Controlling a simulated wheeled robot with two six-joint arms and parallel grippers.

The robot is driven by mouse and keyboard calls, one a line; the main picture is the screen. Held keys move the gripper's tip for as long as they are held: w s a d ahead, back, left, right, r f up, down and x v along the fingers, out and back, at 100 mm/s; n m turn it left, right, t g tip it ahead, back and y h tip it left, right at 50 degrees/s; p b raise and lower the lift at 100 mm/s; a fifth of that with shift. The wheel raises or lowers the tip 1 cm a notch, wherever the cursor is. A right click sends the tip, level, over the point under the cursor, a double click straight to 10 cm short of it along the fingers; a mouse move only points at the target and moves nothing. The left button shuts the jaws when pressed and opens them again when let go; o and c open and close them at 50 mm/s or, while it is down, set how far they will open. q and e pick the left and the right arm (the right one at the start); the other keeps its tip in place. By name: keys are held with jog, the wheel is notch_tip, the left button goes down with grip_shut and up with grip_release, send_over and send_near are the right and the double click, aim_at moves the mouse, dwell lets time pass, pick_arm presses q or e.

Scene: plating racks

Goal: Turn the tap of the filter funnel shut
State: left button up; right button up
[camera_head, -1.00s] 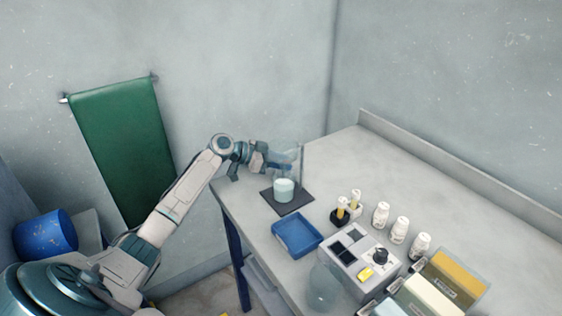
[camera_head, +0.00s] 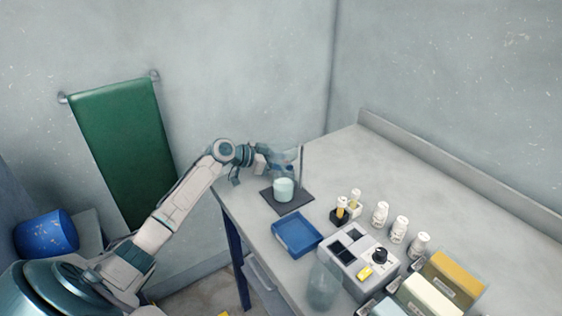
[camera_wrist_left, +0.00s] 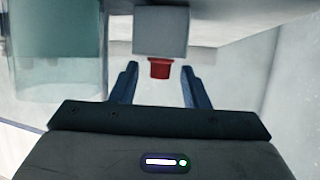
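The filter funnel (camera_head: 287,155) is clear and hard to make out; it stands at the far left corner of the table beside a thin upright rod. A pale beaker (camera_head: 284,189) sits below it on a dark base plate (camera_head: 297,203). In the left wrist view a red piece, seemingly the tap (camera_wrist_left: 160,68), sticks out of a grey block (camera_wrist_left: 161,33). My left gripper (camera_wrist_left: 159,88) is open, with one finger on each side of the red piece and apparently not touching it. In the head view my left gripper (camera_head: 274,168) is beside the funnel, its fingertips unclear. My right gripper is not seen.
A blue tray (camera_head: 297,236) lies in front of the base plate. Nearer are a grey instrument (camera_head: 358,262), small bottles (camera_head: 346,208), several white bottles (camera_head: 399,229), a clear vessel (camera_head: 322,286) and boxes (camera_head: 455,277). The table's back is clear.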

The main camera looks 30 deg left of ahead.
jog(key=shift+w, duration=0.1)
pick_arm(q)
jog(key=shift+s+a+r+b, duration=0.1)
jog(key=shift+s+a+b, duration=0.2)
jog(key=shift+s+a, duration=0.15)
jog(key=b+v, duration=0.3)
jog(key=v, duration=0.6)
jog(key=shift+s+r, duration=0.25)
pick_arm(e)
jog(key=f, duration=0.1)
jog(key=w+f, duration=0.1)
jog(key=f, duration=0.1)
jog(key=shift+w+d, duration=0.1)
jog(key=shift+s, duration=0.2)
